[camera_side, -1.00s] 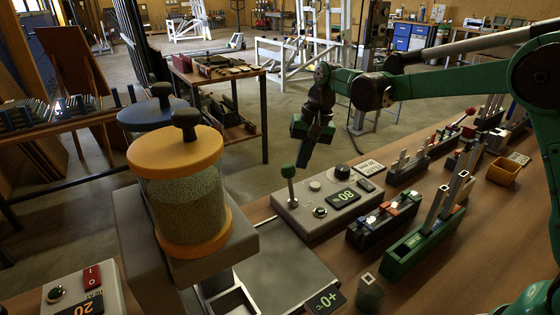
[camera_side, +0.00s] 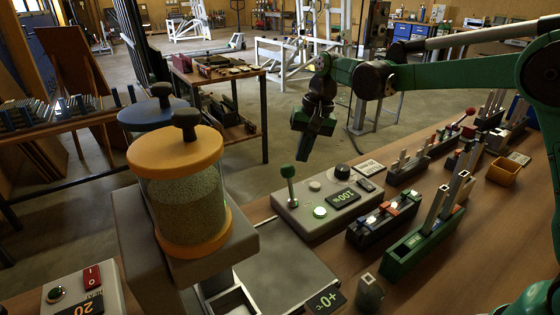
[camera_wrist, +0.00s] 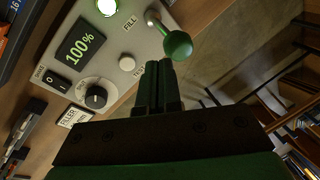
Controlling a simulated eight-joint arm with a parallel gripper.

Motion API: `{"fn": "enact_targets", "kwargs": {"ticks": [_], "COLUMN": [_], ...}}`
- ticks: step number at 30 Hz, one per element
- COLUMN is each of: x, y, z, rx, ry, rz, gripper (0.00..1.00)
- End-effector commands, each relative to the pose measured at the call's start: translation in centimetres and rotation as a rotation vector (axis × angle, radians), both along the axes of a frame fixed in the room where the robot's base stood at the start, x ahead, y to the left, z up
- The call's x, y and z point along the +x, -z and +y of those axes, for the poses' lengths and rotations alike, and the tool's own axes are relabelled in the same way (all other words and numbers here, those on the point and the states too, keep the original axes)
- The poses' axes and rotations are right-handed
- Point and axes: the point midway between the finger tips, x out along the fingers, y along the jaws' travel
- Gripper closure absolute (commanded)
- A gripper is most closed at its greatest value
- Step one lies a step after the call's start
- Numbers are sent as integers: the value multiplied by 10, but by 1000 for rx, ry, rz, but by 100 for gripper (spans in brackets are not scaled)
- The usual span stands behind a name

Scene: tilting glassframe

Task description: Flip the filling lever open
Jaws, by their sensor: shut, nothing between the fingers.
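The filling lever (camera_side: 289,187), a metal rod with a green ball knob, stands near upright on the left of the grey control box (camera_side: 331,229). In the wrist view the green knob (camera_wrist: 177,44) is beside the FILL label. The box display (camera_side: 344,198) reads 100%, also in the wrist view (camera_wrist: 78,46). A round button (camera_side: 320,212) on the box glows green. My gripper (camera_side: 306,153) is shut and empty, above and behind the box, apart from the lever in the side view. In the wrist view its fingertips (camera_wrist: 158,68) are close to the knob in the picture.
An orange-lidded jar of granules (camera_side: 181,196) stands at the left front. Dark and green racks (camera_side: 384,217) with upright tools stand right of the box. An orange bin (camera_side: 503,171) is farther right. Open air surrounds my gripper behind the box.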

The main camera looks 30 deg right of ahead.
Motion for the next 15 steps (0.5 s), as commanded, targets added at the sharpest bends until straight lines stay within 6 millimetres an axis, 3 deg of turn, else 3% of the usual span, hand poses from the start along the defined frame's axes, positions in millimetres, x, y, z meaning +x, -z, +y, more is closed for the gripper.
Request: {"fn": "enact_targets", "kwargs": {"ticks": [5, 9, 15], "x": [-7, -20, -15], "y": [-5, -15, -58], "z": [-12, -36, -41], "rx": [0, 0, 0], "ry": [3, 6, 1], "rz": [1, 0, 0], "gripper": [100, 100, 100]}}
